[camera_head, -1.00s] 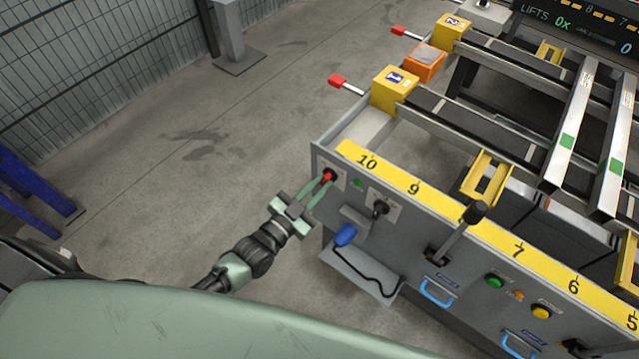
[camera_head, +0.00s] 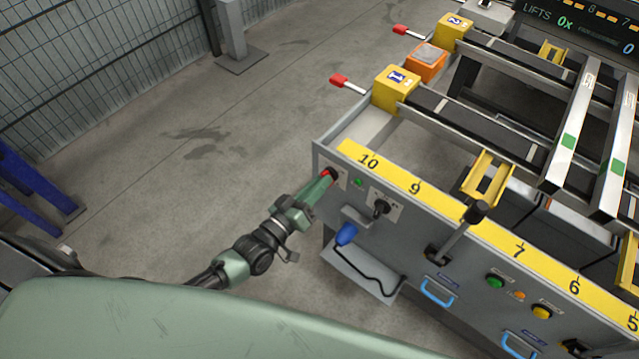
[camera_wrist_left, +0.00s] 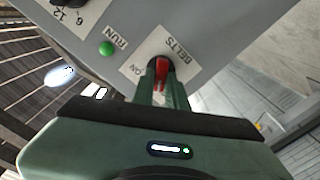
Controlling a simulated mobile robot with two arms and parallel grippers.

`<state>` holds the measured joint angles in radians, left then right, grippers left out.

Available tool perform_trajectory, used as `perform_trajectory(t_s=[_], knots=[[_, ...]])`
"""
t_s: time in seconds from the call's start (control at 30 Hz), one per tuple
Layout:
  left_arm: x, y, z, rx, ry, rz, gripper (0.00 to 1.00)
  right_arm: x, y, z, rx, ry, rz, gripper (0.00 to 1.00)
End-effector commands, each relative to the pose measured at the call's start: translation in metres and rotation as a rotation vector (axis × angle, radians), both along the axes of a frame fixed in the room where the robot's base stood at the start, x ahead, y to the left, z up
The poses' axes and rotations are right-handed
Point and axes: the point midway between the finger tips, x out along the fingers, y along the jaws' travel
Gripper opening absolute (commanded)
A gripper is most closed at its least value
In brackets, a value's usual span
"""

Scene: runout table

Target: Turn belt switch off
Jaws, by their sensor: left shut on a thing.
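The belt switch is a red knob on a black round base, on a white plate lettered "BELTS" at the left end of the grey panel. In the head view the red knob (camera_head: 326,174) is partly hidden by my left gripper (camera_head: 325,178). In the left wrist view the red knob (camera_wrist_left: 162,70) sits between the two green fingers (camera_wrist_left: 163,88), which are shut on it. The "BELTS" plate (camera_wrist_left: 160,60) also shows "ON" lettering beside the knob. My right gripper is not in view.
A green run light (camera_wrist_left: 106,48) is beside the switch. Floor (camera_head: 200,170) left of the table is open.

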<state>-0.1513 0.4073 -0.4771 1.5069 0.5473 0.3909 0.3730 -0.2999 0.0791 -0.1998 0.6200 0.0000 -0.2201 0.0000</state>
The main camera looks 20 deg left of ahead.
Motion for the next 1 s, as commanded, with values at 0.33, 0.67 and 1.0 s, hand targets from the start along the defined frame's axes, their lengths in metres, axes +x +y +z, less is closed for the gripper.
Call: perform_trajectory(t_s=[0.33, 0.67, 1.0], knots=[[-0.0002, 0.0004, -0.0015, -0.154, 0.058, 0.0, 0.0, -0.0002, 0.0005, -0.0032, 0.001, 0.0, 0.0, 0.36], [-0.0002, 0.0005, -0.0014, -0.192, 0.072, 0.0, 0.0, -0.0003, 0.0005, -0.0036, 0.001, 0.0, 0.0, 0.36], [-0.0002, 0.0005, -0.0014, -0.193, 0.072, 0.0, 0.3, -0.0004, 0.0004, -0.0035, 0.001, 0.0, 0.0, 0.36]])
